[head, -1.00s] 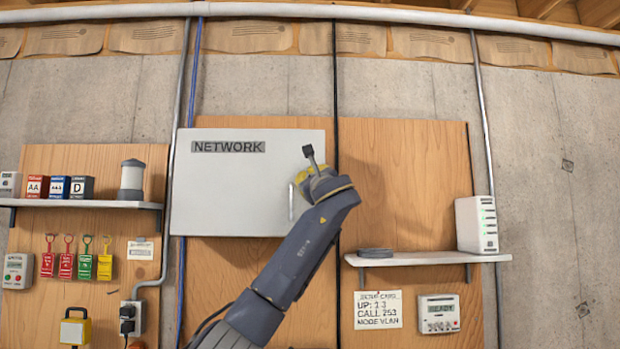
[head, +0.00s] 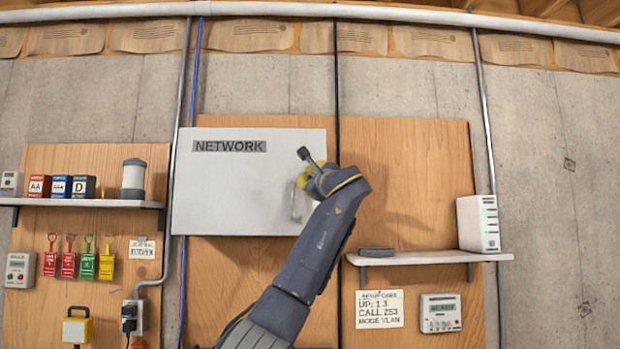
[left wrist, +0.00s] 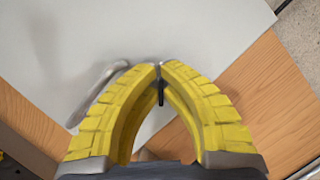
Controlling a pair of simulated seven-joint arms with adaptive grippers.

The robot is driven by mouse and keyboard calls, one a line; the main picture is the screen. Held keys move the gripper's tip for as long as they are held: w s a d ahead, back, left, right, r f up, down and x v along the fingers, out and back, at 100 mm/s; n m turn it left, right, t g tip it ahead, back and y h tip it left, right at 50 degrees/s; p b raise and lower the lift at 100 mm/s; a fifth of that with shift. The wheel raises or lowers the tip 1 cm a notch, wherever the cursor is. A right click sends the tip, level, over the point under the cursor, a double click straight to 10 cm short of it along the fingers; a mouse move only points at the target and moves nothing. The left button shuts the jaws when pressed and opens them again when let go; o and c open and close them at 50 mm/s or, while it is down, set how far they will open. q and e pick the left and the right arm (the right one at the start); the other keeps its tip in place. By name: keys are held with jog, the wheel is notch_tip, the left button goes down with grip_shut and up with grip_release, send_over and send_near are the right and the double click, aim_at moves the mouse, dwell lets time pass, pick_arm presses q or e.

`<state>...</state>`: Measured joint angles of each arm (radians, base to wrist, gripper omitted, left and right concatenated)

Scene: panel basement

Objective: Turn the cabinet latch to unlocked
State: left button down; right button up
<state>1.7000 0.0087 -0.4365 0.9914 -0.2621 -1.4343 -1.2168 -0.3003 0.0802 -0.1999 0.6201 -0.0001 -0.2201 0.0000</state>
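The light grey cabinet (head: 235,190) marked NETWORK hangs on a wooden panel, its door closed. Its latch is a grey bar handle (head: 294,207) near the right edge of the door, blurred in the head view. In the left wrist view the handle (left wrist: 92,97) lies slantwise, just left of my left gripper (left wrist: 160,66). The yellow fingers meet at their tips, with nothing clearly held between them. The left finger overlaps the handle's upper end; I cannot tell whether they touch. In the head view my left gripper (head: 303,182) is at the door's right edge. My right gripper is not in view.
A left shelf (head: 85,203) carries boxes and a lantern. A black cable (head: 336,80) runs vertically beside the cabinet. Bare wood lies right of the cabinet.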

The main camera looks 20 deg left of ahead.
pick_arm(q)
jog(key=shift+n+g, duration=0.5)
jog(key=shift+n, duration=0.6)
jog(key=shift+f+n+g, duration=0.1)
jog(key=shift+n+g, duration=0.4)
jog(key=shift+n, duration=0.6)
jog(key=shift+a+n+g, duration=0.1)
jog(key=shift+n+g, duration=0.2)
jog(key=shift+n, duration=0.6)
jog(key=shift+s+f+n+g+h, duration=0.1)
jog(key=shift+n+g+h, duration=0.1)
jog(key=shift+n, duration=0.5)
jog(key=shift+f+n+g+h, duration=0.1)
jog(key=shift+n+g, duration=0.1)
jog(key=shift+n, duration=0.5)
jog(key=c, duration=1.6)
grip_release()
